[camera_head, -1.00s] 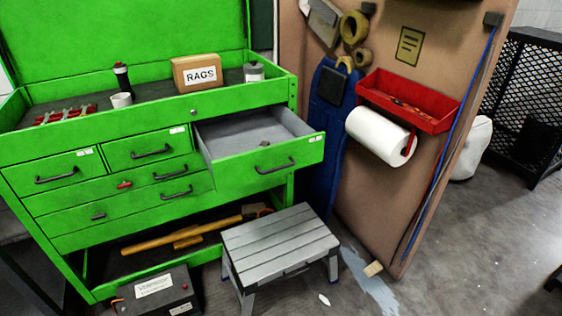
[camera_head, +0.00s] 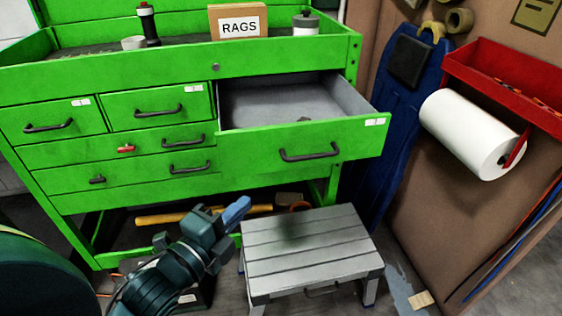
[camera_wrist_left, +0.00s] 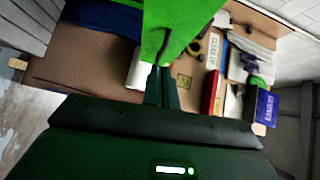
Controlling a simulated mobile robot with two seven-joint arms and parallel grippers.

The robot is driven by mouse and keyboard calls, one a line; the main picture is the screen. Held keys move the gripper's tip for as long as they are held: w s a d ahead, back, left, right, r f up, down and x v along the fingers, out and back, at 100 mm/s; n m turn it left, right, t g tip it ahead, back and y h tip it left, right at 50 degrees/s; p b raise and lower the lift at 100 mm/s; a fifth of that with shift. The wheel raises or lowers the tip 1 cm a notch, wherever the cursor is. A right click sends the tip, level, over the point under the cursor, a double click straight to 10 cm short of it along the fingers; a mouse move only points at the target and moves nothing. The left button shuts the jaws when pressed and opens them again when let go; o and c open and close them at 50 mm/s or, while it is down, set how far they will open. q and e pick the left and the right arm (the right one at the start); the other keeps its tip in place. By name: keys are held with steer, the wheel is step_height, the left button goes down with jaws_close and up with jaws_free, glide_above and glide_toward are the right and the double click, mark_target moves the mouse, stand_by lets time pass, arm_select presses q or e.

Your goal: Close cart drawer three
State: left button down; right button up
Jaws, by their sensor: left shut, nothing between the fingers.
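The green cart's right top drawer (camera_head: 295,140) stands pulled open, its grey inside showing and a small dark item near its front. A black bar handle (camera_head: 308,153) is on its front, and a white label sits at its right corner, too small to read. My left gripper (camera_head: 240,208) is shut and empty, below and left of that handle, in front of the cart's lower part. In the left wrist view, the shut fingers (camera_wrist_left: 162,80) point toward a green panel (camera_wrist_left: 180,22) with a dark handle; contact cannot be told. My right gripper is not in view.
A grey step stool (camera_head: 310,245) stands on the floor below the open drawer. The cart's other drawers look shut. A RAGS box (camera_head: 238,22) sits on top. A board with a red tray and paper roll (camera_head: 472,135) stands at the right.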

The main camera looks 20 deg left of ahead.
arm_select(q)
glide_toward(276, 153)
steer(key=w+d, duration=0.3)
steer(key=d, duration=0.1)
steer(key=shift+w+a+f+m, duration=0.1)
steer(key=shift+w+a+m, duration=0.2)
steer(key=shift+w+a, duration=1.05)
steer(key=shift+w, duration=0.1)
